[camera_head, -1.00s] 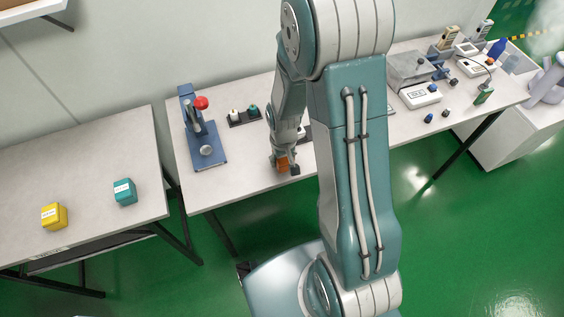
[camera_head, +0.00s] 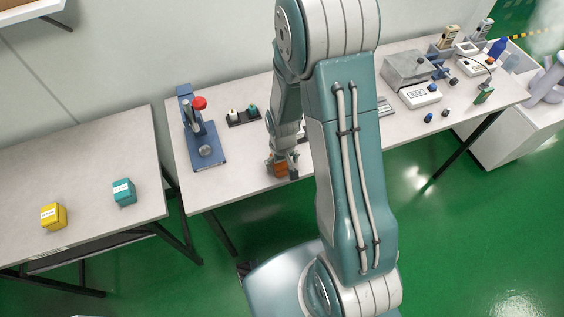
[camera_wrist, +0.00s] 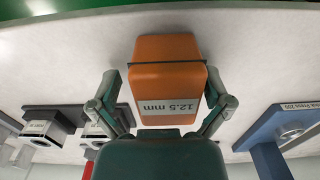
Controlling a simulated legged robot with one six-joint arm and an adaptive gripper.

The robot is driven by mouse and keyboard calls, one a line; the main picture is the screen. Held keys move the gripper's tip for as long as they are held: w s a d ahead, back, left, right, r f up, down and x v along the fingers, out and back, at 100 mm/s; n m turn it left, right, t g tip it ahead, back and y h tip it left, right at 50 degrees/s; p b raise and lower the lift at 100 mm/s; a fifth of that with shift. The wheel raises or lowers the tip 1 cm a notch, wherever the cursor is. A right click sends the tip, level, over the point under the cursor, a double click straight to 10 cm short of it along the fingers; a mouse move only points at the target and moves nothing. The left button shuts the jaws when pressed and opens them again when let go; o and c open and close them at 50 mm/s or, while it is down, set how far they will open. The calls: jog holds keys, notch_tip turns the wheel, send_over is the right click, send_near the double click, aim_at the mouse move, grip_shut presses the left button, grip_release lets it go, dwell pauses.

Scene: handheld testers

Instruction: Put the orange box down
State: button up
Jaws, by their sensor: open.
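The orange box (camera_head: 280,170) is on the front part of the middle worktable (camera_head: 237,165), below my gripper (camera_head: 283,163). In the wrist view the orange box (camera_wrist: 166,65) shows a label reading "12.5 mm". It rests on the pale tabletop (camera_wrist: 60,62), between the fingers of my gripper (camera_wrist: 163,88). The fingers are open. There is a gap at the box's left side; the right finger is close to it, and I cannot tell if it touches. The gripper body hides the near end of the box.
A blue press (camera_head: 206,147) with a red knob stands left of my gripper, and a dark rack (camera_head: 243,118) behind it. A yellow box (camera_head: 53,215) and a teal box (camera_head: 123,192) are on the left table (camera_head: 85,165). Instruments crowd the right end.

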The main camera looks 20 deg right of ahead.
jog(key=shift+a+r, duration=0.1)
jog(key=shift+r, duration=0.4)
notch_tip(320, 180, up, 11)
jog(key=shift+r, duration=0.1)
jog(key=s+r+t, duration=0.2)
jog(key=s+r, duration=0.5)
jog(key=r, duration=0.3)
jog(key=s+a+r+t, duration=0.1)
jog(key=s+r+t, duration=0.2)
jog(key=s+r, duration=0.4)
notch_tip(320, 180, up, 4)
jog(key=shift+s+a+t, duration=0.15)
jog(key=shift+a+t, duration=0.15)
